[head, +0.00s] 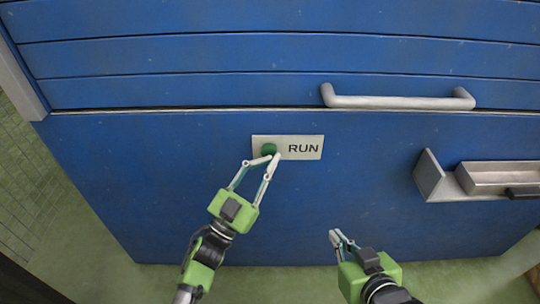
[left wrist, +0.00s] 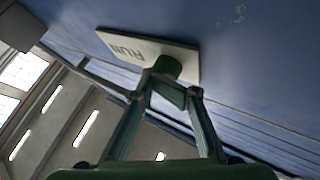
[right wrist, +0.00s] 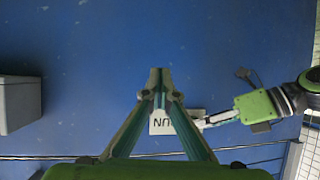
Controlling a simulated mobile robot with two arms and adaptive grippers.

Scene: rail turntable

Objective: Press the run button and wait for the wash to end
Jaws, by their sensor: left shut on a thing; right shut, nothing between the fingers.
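The run button (head: 268,149) is a green knob on a pale plate marked RUN (head: 315,152), fixed to a blue panel (head: 200,190). My left gripper (head: 262,161) is at the button, with its fingertips closed on it. In the left wrist view the green button (left wrist: 168,67) sits between the fingertips, against the plate (left wrist: 125,44). How far the button is pushed in cannot be told. My right gripper (head: 337,238) is shut and empty, below and right of the plate, apart from the panel's fittings. Its closed fingertips (right wrist: 160,72) show in the right wrist view.
A grey bar handle (head: 400,102) runs along the panel above right of the plate. A metal tray (head: 495,178) with an angled bracket (head: 435,178) juts out at the right. Green floor (head: 90,255) shows below and left. The panel between plate and tray is clear.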

